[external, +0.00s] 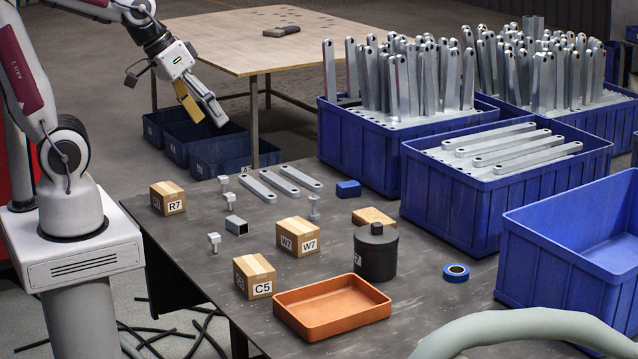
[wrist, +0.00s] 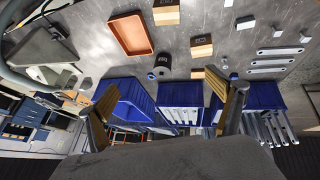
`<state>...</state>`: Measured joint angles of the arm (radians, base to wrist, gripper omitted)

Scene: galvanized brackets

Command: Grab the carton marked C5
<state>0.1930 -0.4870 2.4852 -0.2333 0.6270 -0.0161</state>
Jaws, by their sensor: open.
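The carton marked C5 (external: 254,276) is a small tan box with a lighter tape strip and a white label, upright near the table's front edge. It stands just left of the orange tray (external: 331,306). In the wrist view a tan box beside the tray, probably this carton (wrist: 166,13), shows at the top edge; its label is not readable there. My gripper (external: 206,117) is open and empty, high above the far left of the table and well away from the carton. Its two fingers (wrist: 168,98) are spread wide in the wrist view.
Carton W7 (external: 297,236) stands behind C5, and carton R7 (external: 167,198) at the far left. A black canister (external: 376,254) hides part of another carton (external: 373,216). Blue tape (external: 456,272), small metal fittings and flat bars lie about. Blue bins (external: 455,200) line the right.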

